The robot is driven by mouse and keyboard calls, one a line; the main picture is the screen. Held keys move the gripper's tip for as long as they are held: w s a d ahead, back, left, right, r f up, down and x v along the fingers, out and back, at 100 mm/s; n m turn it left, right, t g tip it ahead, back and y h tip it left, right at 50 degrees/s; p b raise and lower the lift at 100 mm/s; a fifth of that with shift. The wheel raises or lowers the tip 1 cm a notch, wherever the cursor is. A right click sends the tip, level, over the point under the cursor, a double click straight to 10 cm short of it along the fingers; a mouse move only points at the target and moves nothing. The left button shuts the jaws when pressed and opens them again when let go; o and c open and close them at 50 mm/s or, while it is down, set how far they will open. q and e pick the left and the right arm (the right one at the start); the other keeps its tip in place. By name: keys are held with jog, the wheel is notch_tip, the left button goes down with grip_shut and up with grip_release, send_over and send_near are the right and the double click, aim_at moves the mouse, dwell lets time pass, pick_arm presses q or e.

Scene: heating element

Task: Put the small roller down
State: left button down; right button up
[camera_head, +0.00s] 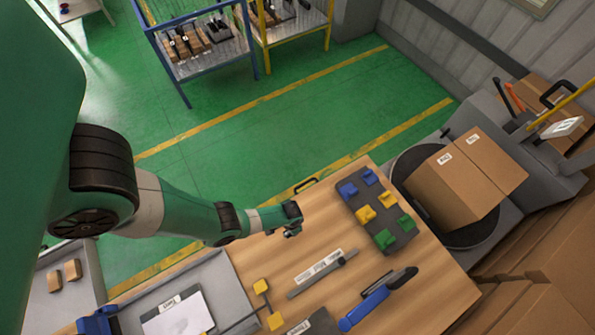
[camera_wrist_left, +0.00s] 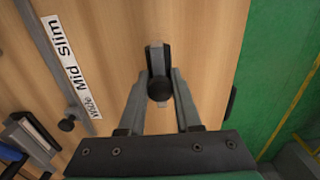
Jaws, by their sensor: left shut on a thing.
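My left gripper (camera_head: 292,222) reaches in from the left over the far left part of the wooden table (camera_head: 440,290). In the left wrist view its two fingers (camera_wrist_left: 160,92) are closed around a small dark part with a round black end, which appears to be the small roller (camera_wrist_left: 160,88). A grey and black piece shows just beyond the fingertips. The fingers hide much of the held thing, and I cannot tell whether it touches the table. My right gripper is not in view.
A grey bar (camera_head: 318,276) lies beside a label strip (camera_wrist_left: 75,65) reading Wide, Mid, Slim. A dark board (camera_head: 385,222) holds blue, yellow and green blocks. A blue-handled tool (camera_head: 370,302) lies near the front. Bare wood surrounds the held thing; the table edge is close by.

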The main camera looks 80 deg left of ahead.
pick_arm(q)
jog(key=f+b, duration=0.3)
jog(key=f, duration=0.1)
jog(key=shift+w+a+b, duration=0.3)
jog(key=shift+w+b, duration=0.1)
jog(key=shift+s+d+f, duration=0.15)
jog(key=shift+f, duration=0.05)
jog(key=shift+r, duration=0.25)
jog(key=shift+f, duration=0.25)
jog(key=c, duration=0.6)
grip_release()
jog(key=shift+r, duration=0.1)
jog(key=shift+r, duration=0.1)
notch_tip(320, 180, up, 8)
jog(key=p, duration=0.7)
jog(key=shift+f, duration=0.2)
